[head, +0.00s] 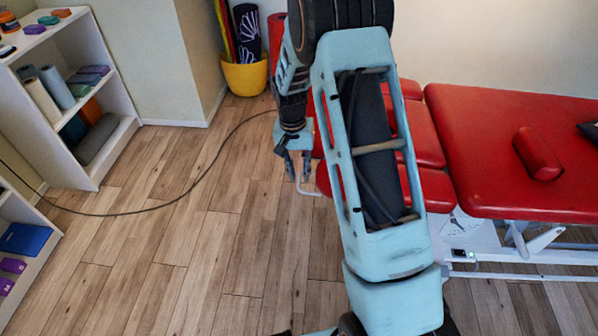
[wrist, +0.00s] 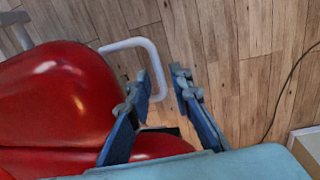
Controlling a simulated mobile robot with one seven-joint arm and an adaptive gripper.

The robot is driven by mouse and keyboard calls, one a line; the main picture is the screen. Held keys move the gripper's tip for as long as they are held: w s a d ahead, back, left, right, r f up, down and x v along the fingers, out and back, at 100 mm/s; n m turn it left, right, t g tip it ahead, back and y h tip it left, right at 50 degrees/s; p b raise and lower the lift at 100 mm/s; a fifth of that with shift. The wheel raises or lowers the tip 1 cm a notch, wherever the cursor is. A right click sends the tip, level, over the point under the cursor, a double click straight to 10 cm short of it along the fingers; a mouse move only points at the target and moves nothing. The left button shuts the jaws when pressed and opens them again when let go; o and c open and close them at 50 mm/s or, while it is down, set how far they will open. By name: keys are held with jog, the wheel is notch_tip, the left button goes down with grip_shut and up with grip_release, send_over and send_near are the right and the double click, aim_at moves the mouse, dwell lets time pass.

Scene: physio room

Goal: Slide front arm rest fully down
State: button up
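The red treatment table (head: 500,140) stands at the right, with narrower red pads at its left end. The near red pad (head: 432,190), likely the front arm rest, is partly hidden behind my arm. In the wrist view a large rounded red pad (wrist: 55,95) fills the left, with more red below it. A white bent tube (wrist: 128,44) sticks out past the pads; it also shows in the head view (head: 310,192). My gripper (wrist: 164,80) is open and points down beside the pads. Its left finger overlaps the tube's loop; I cannot tell if they touch.
A red bolster (head: 538,154) lies on the table. White shelves (head: 110,125) with rolls and blocks stand at the left. A yellow pot (head: 245,75) stands at the back wall. A dark cable (head: 165,207) crosses the wooden floor, which is otherwise clear at the left.

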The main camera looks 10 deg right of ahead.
grip_shut()
notch_tip(320, 180, down, 16)
jog(key=a+b, duration=0.1)
jog(key=b, duration=0.7)
jog(key=shift+w+a+f+b, duration=0.15)
jog(key=shift+w+a+b, duration=0.05)
jog(key=shift+a+b, duration=0.15)
jog(key=shift+o, duration=1.2)
grip_release()
jog(key=shift+f, duration=0.15)
jog(key=r, duration=0.8)
jog(key=a+r, duration=0.1)
jog(key=r, duration=0.3)
jog(key=shift+w+r, duration=0.1)
jog(key=shift+w, duration=0.1)
